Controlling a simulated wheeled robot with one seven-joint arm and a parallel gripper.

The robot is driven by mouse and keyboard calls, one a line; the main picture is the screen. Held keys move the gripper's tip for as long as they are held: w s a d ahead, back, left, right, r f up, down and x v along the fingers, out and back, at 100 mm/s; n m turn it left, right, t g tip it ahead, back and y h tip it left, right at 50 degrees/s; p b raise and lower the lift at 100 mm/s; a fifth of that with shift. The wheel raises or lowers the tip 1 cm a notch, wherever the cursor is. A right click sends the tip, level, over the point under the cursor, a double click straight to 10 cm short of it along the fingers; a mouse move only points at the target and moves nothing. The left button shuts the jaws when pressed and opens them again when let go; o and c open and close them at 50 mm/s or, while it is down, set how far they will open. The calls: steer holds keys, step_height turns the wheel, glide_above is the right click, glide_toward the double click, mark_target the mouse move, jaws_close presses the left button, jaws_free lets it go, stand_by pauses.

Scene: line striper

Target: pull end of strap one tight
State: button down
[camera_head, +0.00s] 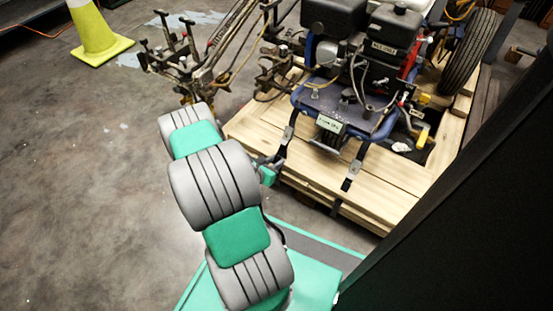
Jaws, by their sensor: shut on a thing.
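The line striper (340,75), with a blue frame and black engine, stands on a wooden pallet (315,182). Two black straps with metal buckles run from its blue frame down to the pallet: a left strap (287,136) and a right strap (352,170). No label shows which is strap one. My gripper (274,164) is at the pallet's front left edge, just below the left strap's buckle. It is shut on the lower end of the left strap. My arm hides part of the gripper, and the strap's tip is too small to make out.
A yellow-green cone (98,35) stands on the concrete floor at the upper left. The striper's metal arms and hoses (205,65) stick out left of the pallet. A large dark panel (470,210) fills the right side. The floor at left is clear.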

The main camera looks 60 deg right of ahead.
steer(key=shift+w+a+f, duration=0.1)
steer(key=shift+a+f, duration=0.4)
steer(key=shift+f, duration=0.4)
steer(key=shift+a+f, duration=0.45)
steer(key=shift+f, duration=0.4)
steer(key=c, duration=0.8)
jaws_free()
steer(key=shift+d+r, duration=0.1)
steer(key=shift+r, duration=0.05)
steer(key=p+v, duration=0.3)
steer(key=v, duration=0.4)
